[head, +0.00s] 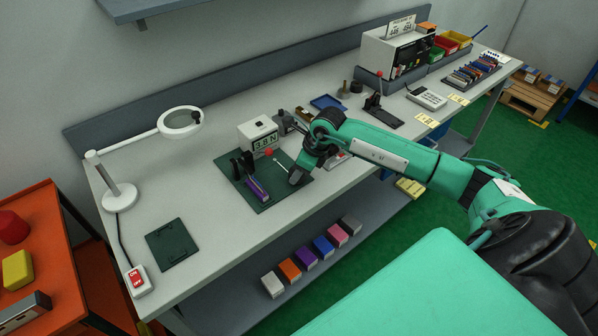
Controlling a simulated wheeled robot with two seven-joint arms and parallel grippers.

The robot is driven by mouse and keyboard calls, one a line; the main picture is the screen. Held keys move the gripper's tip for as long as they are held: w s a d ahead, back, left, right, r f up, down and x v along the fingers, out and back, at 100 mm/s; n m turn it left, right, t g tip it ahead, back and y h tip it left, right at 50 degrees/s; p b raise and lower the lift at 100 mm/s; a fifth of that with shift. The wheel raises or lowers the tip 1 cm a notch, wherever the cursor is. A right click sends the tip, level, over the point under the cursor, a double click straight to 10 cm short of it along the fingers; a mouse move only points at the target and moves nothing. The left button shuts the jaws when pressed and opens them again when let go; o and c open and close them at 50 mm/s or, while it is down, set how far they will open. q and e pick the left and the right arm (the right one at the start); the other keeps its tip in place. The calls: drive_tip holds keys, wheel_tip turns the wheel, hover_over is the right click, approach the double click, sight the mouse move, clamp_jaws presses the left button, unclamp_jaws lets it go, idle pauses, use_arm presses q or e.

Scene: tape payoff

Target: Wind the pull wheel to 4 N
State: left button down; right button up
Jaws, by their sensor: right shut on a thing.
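The tape payoff rig stands on a dark green base plate (248,193) on the bench. It has a black stand with a purple reel (257,188) at its left. A white readout box (258,134) stands behind it, its small digits ending in N but too small to read surely. A red ball (268,152) sits just below the box. My right gripper (296,176) reaches down over the right end of the plate, shut on the pull wheel, which the gripper and wrist mostly hide. My left gripper is out of view.
A magnifier lamp (120,195) and a red switch box (137,281) are at the left. A dark green plate (171,245) lies on the bench. A black lever press (376,108) and a white instrument (391,52) stand farther right. Coloured boxes line the lower shelf (240,290).

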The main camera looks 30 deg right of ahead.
drive_tip(key=shift+m, duration=0.5)
drive_tip(key=o, duration=1)
drive_tip(key=b+v, duration=0.1)
drive_tip(key=v, duration=0.3)
drive_tip(key=b+v, duration=0.1)
drive_tip(key=v, duration=0.4)
drive_tip(key=b+v, duration=0.1)
drive_tip(key=v, duration=0.4)
drive_tip(key=shift+s+a+b, duration=0.15)
drive_tip(key=shift+a+b, duration=0.1)
drive_tip(key=shift+b, duration=0.15)
